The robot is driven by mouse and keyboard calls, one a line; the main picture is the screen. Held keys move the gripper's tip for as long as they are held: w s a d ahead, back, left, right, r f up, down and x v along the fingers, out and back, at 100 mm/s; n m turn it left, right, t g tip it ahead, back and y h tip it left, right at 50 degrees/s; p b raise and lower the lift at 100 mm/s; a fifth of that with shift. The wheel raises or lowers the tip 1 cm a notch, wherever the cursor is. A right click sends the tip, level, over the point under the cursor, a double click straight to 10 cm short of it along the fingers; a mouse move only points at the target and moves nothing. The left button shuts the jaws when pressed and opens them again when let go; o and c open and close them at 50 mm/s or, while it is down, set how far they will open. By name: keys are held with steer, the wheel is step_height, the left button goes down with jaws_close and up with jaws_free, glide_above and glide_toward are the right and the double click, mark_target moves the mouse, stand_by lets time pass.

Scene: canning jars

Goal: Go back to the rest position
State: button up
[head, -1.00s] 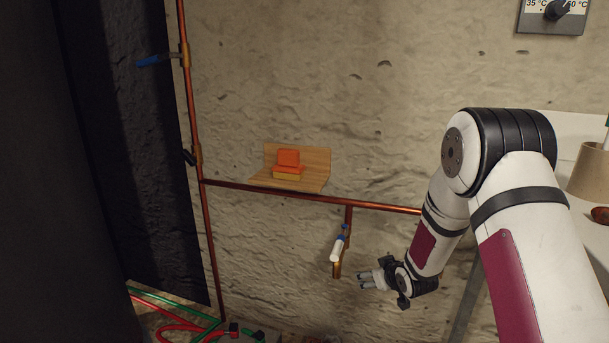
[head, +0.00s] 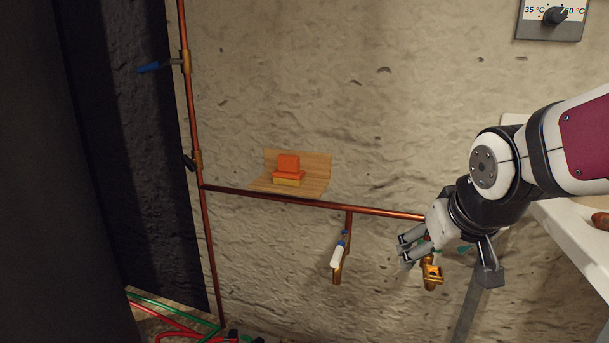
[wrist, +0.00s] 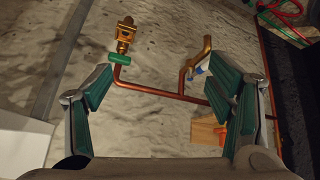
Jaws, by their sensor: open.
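My gripper (head: 407,248) is at the lower right of the head view, in front of the wall and beside a brass tap (head: 432,274). In the wrist view my gripper (wrist: 165,95) has its two fingers spread wide with nothing between them but the view of the wall and pipe. The brass tap with a green handle (wrist: 120,58) shows beyond the fingers there. My arm comes in from the right edge of the head view.
A copper pipe (head: 270,197) runs along the wall. A tap with a white and blue handle (head: 338,250) hangs from it. A wooden shelf (head: 318,172) holds an orange and yellow stack (head: 288,170). A white counter (head: 575,237) stands at the right. A temperature dial (head: 553,17) is above.

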steer(key=s+a+f+m+g, duration=0.2)
steer(key=s+g, duration=0.5)
steer(key=s, duration=2.1)
step_height(320, 180, up, 35)
steer(key=n+t+p, duration=0.1)
steer(key=t+p, duration=0.3)
steer(key=p, duration=3)
steer(key=shift+s+y, duration=0.35)
steer(key=shift+y, duration=0.05)
